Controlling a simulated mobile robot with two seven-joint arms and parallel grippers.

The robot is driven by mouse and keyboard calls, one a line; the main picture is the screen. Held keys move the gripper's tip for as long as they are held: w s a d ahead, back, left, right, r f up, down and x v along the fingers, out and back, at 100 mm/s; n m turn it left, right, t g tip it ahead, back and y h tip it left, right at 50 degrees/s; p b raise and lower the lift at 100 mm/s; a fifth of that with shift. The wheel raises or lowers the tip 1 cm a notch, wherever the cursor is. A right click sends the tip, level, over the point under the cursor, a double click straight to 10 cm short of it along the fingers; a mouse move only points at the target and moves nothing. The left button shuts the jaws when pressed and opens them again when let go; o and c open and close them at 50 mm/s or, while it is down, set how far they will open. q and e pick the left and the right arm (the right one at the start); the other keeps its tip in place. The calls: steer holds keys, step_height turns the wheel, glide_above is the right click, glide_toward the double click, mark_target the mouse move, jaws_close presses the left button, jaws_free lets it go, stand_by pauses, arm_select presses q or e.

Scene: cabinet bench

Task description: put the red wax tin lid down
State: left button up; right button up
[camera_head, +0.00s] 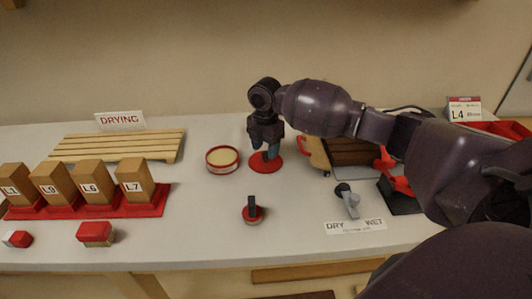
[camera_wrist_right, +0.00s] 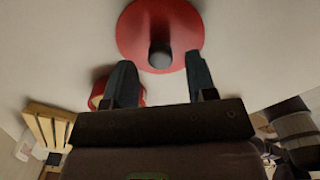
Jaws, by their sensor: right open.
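The red wax tin lid (camera_head: 266,164) lies flat on the pale bench, just right of the open round red tin (camera_head: 222,168) with its cream-coloured wax. The lid also shows in the right wrist view (camera_wrist_right: 137,38), with a dark knob (camera_wrist_right: 160,56) on it. My right gripper (camera_head: 265,153) points down over the lid. Its fingers (camera_wrist_right: 158,68) are open, one on each side of the knob, with gaps visible. The gripper hides part of the lid in the head view. My left gripper is not in view.
A slatted drying rack (camera_head: 118,147) stands back left. Several labelled wooden blocks (camera_head: 92,183) stand in a red tray at the left. A dark-handled round tool (camera_head: 252,212) stands in front. A DRY/WET label (camera_head: 356,226) lies front right.

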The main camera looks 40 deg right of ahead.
mark_target(265, 153)
step_height(265, 153, up, 10)
steer(key=p, duration=0.1)
steer(key=shift+f, duration=0.25)
stand_by(0.4)
